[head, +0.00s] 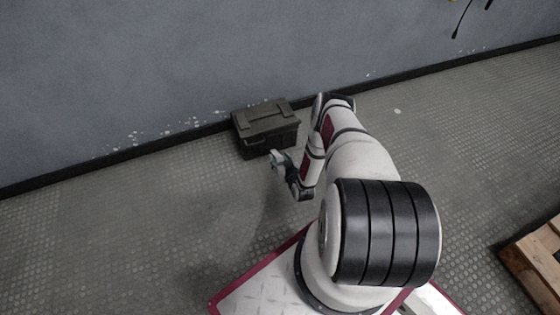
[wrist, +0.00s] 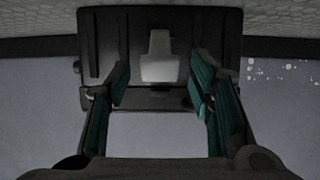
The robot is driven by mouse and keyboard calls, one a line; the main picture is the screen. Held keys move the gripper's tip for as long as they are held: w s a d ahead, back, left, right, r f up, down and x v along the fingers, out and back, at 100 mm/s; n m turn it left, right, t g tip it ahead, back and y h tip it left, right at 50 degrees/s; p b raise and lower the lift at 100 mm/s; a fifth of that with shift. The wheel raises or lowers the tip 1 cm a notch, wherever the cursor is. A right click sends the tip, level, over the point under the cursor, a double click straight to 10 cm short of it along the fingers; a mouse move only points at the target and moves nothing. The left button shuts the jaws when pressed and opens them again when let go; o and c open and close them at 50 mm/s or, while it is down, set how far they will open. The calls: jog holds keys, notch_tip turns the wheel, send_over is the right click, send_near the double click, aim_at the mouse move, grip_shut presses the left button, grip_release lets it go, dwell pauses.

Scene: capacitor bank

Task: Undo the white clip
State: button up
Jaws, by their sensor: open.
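A dark box (head: 265,128) stands on the floor against the wall in the head view. In the wrist view the same box (wrist: 218,22) fills the upper middle, with floor above it and wall below. The pale clip (wrist: 160,58) shows on its dark face, a wider block with a narrower top. My gripper (wrist: 161,80) is open, its two teal-padded fingers on either side of the clip in the picture, with a gap to each. I cannot tell the remaining distance in depth. In the head view my gripper (head: 279,158) is close in front of the box, and the clip cannot be made out.
The grey wall (head: 150,70) with its dark skirting runs right behind the box. A wooden pallet (head: 535,262) lies at the lower right. The floor (head: 130,220) left of the box is clear.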

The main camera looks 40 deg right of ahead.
jog(key=shift+w, duration=0.3)
grip_shut()
jog(key=shift+s+f, duration=0.25)
jog(key=shift+f, duration=0.15)
grip_release()
jog(key=v, duration=1.2)
